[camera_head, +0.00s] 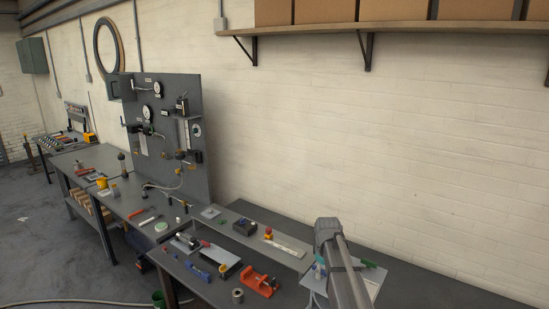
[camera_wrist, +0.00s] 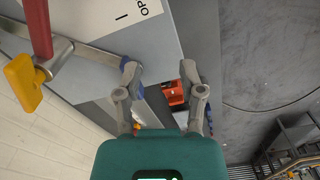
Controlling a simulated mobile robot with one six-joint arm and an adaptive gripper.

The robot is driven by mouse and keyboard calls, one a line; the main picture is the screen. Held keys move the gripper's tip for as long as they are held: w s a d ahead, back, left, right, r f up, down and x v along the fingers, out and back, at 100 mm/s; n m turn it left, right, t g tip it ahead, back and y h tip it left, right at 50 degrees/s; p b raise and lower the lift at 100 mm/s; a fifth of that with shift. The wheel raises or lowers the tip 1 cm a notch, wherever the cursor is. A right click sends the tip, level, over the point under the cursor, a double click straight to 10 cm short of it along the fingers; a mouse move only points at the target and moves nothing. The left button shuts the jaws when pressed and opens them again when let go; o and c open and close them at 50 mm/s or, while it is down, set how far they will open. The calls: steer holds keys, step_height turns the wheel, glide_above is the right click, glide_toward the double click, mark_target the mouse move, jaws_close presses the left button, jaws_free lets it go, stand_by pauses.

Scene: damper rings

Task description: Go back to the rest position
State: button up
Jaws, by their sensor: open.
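My gripper (camera_wrist: 159,70) shows in the wrist view with its two fingers spread apart. Nothing is held between the fingertips. An orange-red object (camera_wrist: 175,92) shows beyond the fingers, apart from them. In the head view my arm rises from the bottom edge at the right, in front of the workbench (camera_head: 215,291). I cannot make out the gripper's fingers in that view.
In the wrist view, a red handle (camera_wrist: 39,28) and a yellow handle (camera_wrist: 22,82) are at the left; open floor (camera_wrist: 265,50) is at the right. In the head view, an orange vise (camera_head: 260,282) and small parts crowd the bench below a gauge panel (camera_head: 190,90).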

steer(key=s+f+m+b, duration=0.3)
steer(key=s+f+b, duration=0.4)
steer(key=s, duration=0.4)
steer(key=s+f+m+b, duration=0.4)
steer(key=s+f+b, duration=0.2)
steer(key=s, duration=0.5)
step_height(320, 180, down, 2)
steer(key=shift+s+a+f+b, duration=0.1)
steer(key=shift+s+a+b, duration=0.1)
steer(key=shift+s+b, duration=0.2)
